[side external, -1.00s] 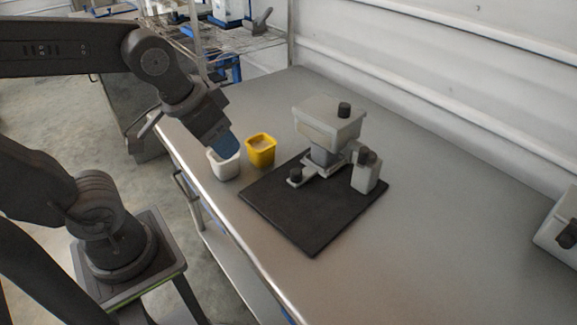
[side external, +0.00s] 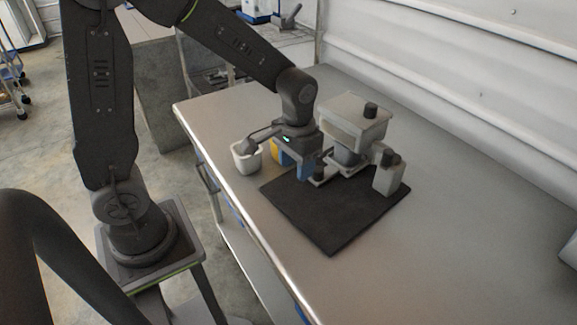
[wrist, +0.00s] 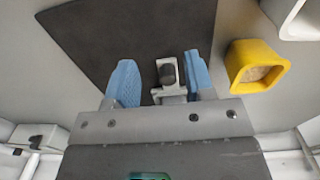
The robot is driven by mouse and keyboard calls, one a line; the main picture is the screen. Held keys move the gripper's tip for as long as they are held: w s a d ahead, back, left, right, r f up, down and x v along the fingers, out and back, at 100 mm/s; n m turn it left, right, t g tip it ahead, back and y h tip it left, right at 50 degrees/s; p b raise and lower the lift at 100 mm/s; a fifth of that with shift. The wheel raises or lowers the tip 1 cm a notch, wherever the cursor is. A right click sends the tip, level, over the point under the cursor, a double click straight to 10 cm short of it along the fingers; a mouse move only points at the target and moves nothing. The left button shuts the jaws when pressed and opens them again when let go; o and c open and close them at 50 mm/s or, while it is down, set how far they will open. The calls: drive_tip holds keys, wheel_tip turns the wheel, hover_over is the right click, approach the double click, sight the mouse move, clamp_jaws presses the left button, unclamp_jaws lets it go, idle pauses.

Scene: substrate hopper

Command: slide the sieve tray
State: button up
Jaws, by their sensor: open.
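The sieve tray (side external: 328,176) is a light grey slide sticking out from under the hopper (side external: 352,118), with a dark round knob at its outer end. The knob (wrist: 167,74) shows in the wrist view between my two blue fingers. My gripper (wrist: 160,80) is open, with one finger on each side of the knob and gaps visible; the right finger is closer to it. In the side view my gripper (side external: 312,168) is low beside the tray's outer end and partly hides it. I cannot tell whether the fingertips reach below the knob's top.
A dark mat (side external: 335,222) lies under the hopper. A grey block with a black knob (side external: 389,180) stands right of the tray. A yellow tub (wrist: 256,66), with tan contents, and a white tub (side external: 245,158) stand close to my gripper. The mat's front is clear.

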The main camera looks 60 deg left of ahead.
sight(318, 169)
drive_tip(key=w, duration=0.4)
drive_tip(key=w+a, duration=0.1)
drive_tip(key=w, duration=0.2)
wheel_tip(318, 169, down, 3)
drive_tip(key=shift+f, duration=1.05)
drive_tip(key=c, duration=0.6)
drive_tip(key=shift+s+d+r, duration=0.1)
drive_tip(key=shift+s+d, duration=0.1)
drive_tip(key=shift+s, duration=1.4)
drive_tip(key=shift+s+d+f, duration=0.1)
drive_tip(key=shift+s+d, duration=0.15)
drive_tip(key=shift+s, duration=1.4)
drive_tip(key=shift+s+d+r, duration=0.1)
drive_tip(key=shift+s+d, duration=0.1)
drive_tip(key=shift+s, duration=1.4)
